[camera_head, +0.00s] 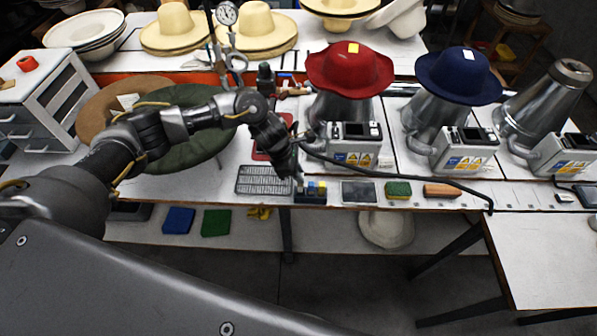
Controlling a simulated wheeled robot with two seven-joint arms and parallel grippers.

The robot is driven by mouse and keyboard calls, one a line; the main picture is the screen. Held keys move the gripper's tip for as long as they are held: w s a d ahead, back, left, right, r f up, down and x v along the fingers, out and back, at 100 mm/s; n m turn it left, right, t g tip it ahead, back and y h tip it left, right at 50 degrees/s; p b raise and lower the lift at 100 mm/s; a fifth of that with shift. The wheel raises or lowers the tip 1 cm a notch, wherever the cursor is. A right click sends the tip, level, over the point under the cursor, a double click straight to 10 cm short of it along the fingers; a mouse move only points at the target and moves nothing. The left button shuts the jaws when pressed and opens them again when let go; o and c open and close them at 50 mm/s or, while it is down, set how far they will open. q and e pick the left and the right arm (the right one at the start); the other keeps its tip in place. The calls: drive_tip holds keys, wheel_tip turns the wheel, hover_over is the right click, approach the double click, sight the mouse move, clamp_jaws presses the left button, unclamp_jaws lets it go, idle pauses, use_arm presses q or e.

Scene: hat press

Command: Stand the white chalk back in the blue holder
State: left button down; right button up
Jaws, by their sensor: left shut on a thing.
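The small blue holder (309,198) stands at the front edge of the workbench, with several small coloured chalk pieces in it, yellow and blue among them. My left gripper (296,178) points down at the left end of the holder, very close to it. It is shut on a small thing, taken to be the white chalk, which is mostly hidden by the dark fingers. I cannot tell whether the chalk touches the holder or is inside it. My right gripper is out of view.
A grey grid plate (263,180) lies left of the holder. A dark flat pad (359,192), a green sponge (398,190) and a wooden brush (441,191) lie to its right. Presses with red (348,72) and blue (458,78) hats stand behind.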

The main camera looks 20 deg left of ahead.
use_arm(q)
drive_tip(key=shift+b, duration=0.4)
idle(0.6)
drive_tip(key=shift+f+b, duration=1.45)
drive_tip(key=shift+b, duration=0.15)
idle(0.5)
drive_tip(key=c, duration=1.3)
unclamp_jaws()
drive_tip(key=shift+o, duration=0.2)
drive_tip(key=d+p+v, duration=0.1)
drive_tip(key=p+v, duration=0.2)
drive_tip(key=v, duration=0.4)
drive_tip(key=shift+w+r+p, duration=0.15)
drive_tip(key=shift+r+p, duration=0.15)
drive_tip(key=shift+r, duration=0.05)
